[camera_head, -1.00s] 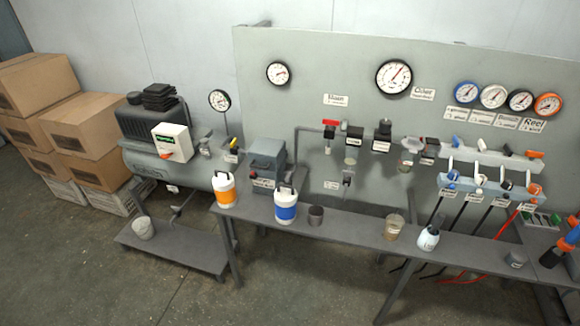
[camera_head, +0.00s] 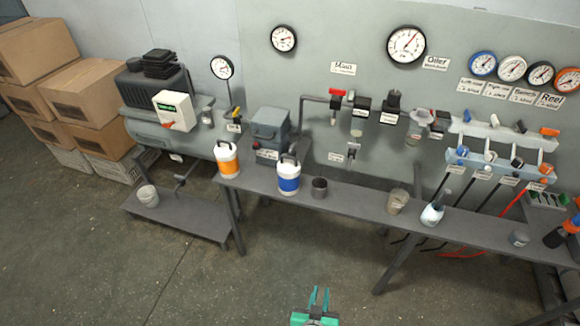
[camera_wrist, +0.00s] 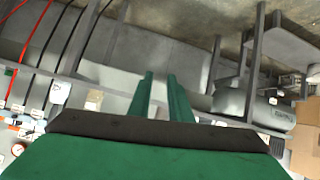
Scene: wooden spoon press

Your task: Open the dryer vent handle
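I cannot read which fitting is the dryer vent handle. A grey box-shaped unit (camera_head: 270,124) stands on the bench by the panel, with a small red part (camera_head: 256,145) and a label at its lower front. A small labelled valve (camera_head: 351,150) hangs low on the panel, and a red-handled valve (camera_head: 336,93) sits above it on the pipe. My green gripper (camera_head: 319,297) is at the bottom of the head view, in front of the bench and apart from these fittings. Its two fingers, also in the wrist view (camera_wrist: 160,82), are apart with nothing between them.
The grey bench (camera_head: 350,196) holds an orange-banded jug (camera_head: 227,160), a blue-banded jug (camera_head: 289,176) and several cups. A compressor (camera_head: 150,128) and cardboard boxes (camera_head: 90,110) stand at left. Hoses hang at right. The floor before the bench is clear.

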